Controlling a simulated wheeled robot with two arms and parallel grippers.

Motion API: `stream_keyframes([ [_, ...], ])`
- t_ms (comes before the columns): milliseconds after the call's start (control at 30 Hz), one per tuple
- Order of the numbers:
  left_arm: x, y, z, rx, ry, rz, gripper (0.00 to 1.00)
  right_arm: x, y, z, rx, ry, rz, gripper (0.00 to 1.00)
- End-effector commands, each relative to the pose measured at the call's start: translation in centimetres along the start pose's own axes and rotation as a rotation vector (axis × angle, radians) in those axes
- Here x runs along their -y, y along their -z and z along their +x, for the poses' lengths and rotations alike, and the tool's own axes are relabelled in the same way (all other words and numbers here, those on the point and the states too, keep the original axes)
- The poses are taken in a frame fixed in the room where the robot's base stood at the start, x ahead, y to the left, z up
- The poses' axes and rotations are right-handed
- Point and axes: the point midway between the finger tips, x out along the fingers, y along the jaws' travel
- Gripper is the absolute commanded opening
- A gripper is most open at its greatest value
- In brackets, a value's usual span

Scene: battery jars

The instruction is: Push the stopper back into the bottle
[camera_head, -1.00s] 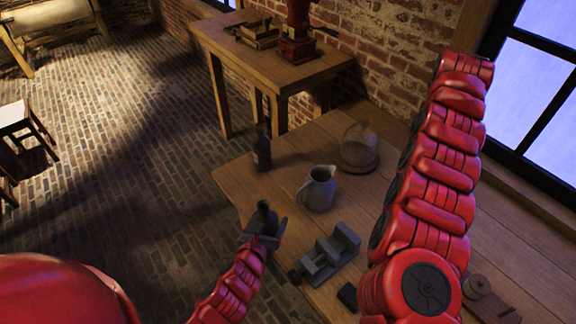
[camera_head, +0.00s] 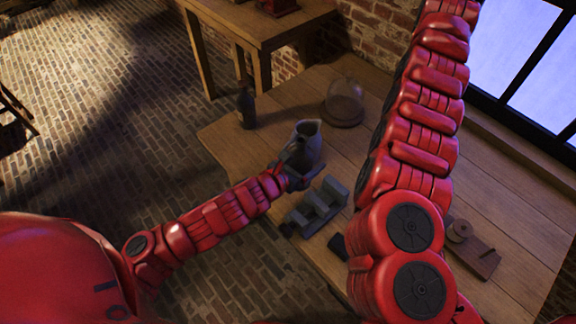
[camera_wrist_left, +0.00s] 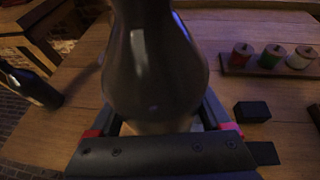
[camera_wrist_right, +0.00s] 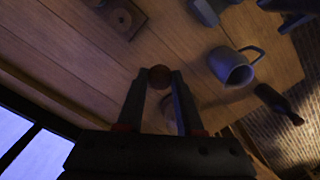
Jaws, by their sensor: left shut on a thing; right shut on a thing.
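My right gripper (camera_wrist_right: 158,82) is shut on a small round brown stopper (camera_wrist_right: 159,76), held at the fingertips in the right wrist view. The stopper is apart from the bottle. My right gripper is outside the head view.
A grey jug (camera_head: 309,143) and a grey vise (camera_head: 318,207) stand close to my left gripper. Another dark bottle (camera_head: 246,108) stands near the table's left edge. A glass dome (camera_head: 344,102) stands behind. A spool rack (camera_wrist_left: 270,68) and a black block (camera_wrist_left: 252,111) lie on the table.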

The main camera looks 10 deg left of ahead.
Motion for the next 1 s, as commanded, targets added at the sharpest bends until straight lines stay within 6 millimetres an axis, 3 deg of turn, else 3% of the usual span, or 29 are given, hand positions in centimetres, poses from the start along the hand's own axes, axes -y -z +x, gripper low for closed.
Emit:
stream_keyframes([
  [433,2.8,-2.7,2.8,-0.002,0.161,0.067,0.0,0.0,0.0,0.0,0.0,0.0,0.0,0.0],
  [1000,2.8,-2.6,3.0,-0.003,0.162,0.068,0.0,0.0,0.0,0.0,0.0,0.0,0.0,0.0],
])
